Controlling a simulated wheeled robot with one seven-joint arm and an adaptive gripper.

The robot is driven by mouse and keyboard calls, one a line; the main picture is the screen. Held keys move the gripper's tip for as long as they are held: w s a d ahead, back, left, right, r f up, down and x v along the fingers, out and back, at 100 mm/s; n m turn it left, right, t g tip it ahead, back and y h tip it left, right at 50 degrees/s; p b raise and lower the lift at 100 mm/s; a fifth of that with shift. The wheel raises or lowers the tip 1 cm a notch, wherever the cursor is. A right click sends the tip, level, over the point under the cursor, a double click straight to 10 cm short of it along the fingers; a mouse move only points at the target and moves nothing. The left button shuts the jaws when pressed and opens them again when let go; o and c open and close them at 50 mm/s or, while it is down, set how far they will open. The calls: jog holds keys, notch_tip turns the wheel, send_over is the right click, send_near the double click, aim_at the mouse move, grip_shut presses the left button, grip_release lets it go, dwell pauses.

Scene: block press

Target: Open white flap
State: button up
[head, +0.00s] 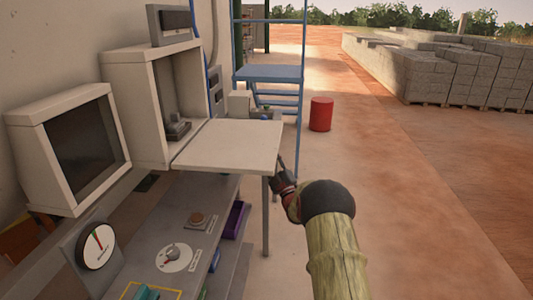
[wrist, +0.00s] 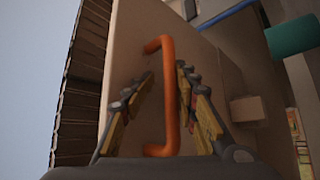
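The white flap (head: 230,146) sticks out level from the front of an open white box (head: 135,105), like a shelf. In the wrist view the flap's pale face (wrist: 218,85) fills the middle, with an orange bar handle (wrist: 168,100) on it. My gripper (head: 281,164) is at the flap's outer right edge in the head view. In the wrist view its two fingers (wrist: 161,80) stand on either side of the handle, spread, with gaps to the bar. The handle is hidden in the head view.
Left of the flap is a box with a dark screen (head: 82,147). Below is a grey bench (head: 195,225) with a gauge (head: 97,246) and a dial (head: 174,258). A blue frame (head: 272,73) and a red drum (head: 320,114) stand behind.

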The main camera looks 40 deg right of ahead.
jog(key=shift+a+r, duration=0.15)
jog(key=shift+s+f, duration=0.2)
jog(key=shift+s, duration=0.05)
jog(key=v, duration=1.1)
jog(key=shift+f, duration=0.2)
jog(key=shift+s, duration=0.1)
